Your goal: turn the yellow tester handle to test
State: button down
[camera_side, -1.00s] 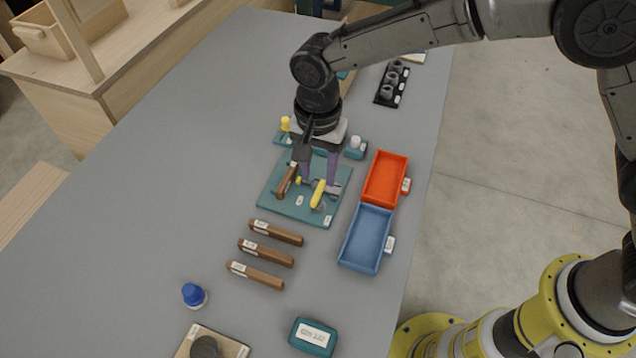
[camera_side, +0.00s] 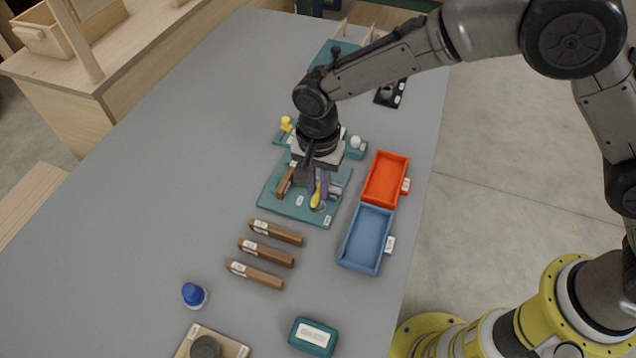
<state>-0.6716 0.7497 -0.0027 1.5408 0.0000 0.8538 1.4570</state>
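The yellow tester handle (camera_side: 315,199) is on the teal board (camera_side: 283,206) in the middle of the table. Its lower end shows in front of the fingers, and its upper part is hidden by my gripper. My gripper (camera_side: 318,186) is low over the board, with its purple fingers close together on either side of the handle. It looks shut on the handle, though the contact itself is partly hidden. The tester's markings are too small to read.
A brown piece (camera_side: 286,179) stands on the board just left of my gripper. An orange tray (camera_side: 371,181) and a blue tray (camera_side: 348,243) lie to the right. Several brown bars (camera_side: 266,251) lie in front. The table's left side is clear.

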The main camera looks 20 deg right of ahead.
jog(key=shift+n, duration=0.3)
jog(key=n, duration=0.4)
jog(key=shift+r, duration=0.1)
jog(key=n, duration=0.4)
jog(key=shift+n, duration=0.4)
jog(key=n, duration=0.4)
jog(key=shift+n, duration=2.2)
jog(key=c, duration=0.9)
grip_release()
